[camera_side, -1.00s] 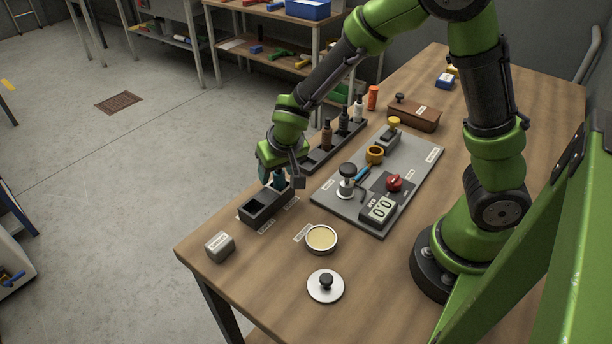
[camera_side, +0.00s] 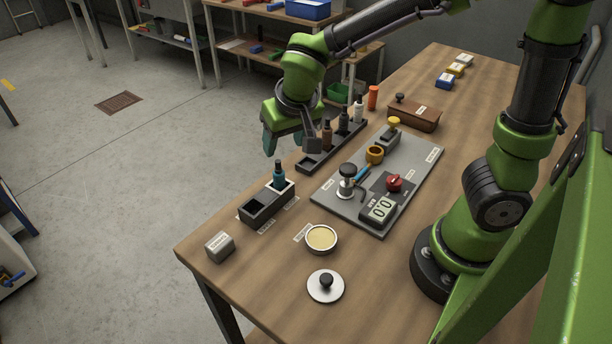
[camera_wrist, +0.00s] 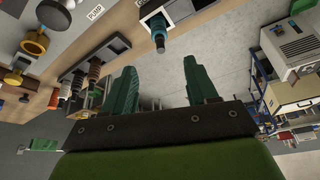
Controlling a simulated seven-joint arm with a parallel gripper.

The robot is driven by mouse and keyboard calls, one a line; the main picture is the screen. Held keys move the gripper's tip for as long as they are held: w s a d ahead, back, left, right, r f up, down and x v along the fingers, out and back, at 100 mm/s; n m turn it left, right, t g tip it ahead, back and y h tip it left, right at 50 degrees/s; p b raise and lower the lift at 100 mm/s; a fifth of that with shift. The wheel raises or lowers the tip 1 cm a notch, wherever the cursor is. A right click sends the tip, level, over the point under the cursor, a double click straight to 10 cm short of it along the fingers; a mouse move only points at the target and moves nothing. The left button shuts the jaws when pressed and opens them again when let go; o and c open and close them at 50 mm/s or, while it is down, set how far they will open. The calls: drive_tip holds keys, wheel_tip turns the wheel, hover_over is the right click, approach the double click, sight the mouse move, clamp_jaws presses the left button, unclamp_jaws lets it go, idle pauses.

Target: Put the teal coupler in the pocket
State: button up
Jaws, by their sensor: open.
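The teal coupler (camera_side: 279,174) stands upright in the rear compartment of the dark two-pocket block (camera_side: 258,212) near the table's left edge. The front compartment of that block is empty. The coupler also shows in the wrist view (camera_wrist: 158,32), beyond my fingers. My gripper (camera_side: 290,143) is above and behind the block, clear of the coupler. Its two teal fingers are spread with nothing between them in the wrist view (camera_wrist: 163,88).
A dark rack (camera_side: 331,152) with brown, black and white bottles stands close to my gripper. A grey panel (camera_side: 350,212) carries a plunger, red knob and display. A round cream dish (camera_side: 321,238), a knobbed lid (camera_side: 325,285) and a grey block (camera_side: 219,246) sit in front.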

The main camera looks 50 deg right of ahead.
drive_tip(key=s+d+r+t+y, duration=0.3)
drive_tip(key=s+r, duration=0.5)
drive_tip(key=s, duration=0.4)
drive_tip(key=shift+s+r+n+y, duration=0.25)
drive_tip(key=shift+n+y, duration=0.05)
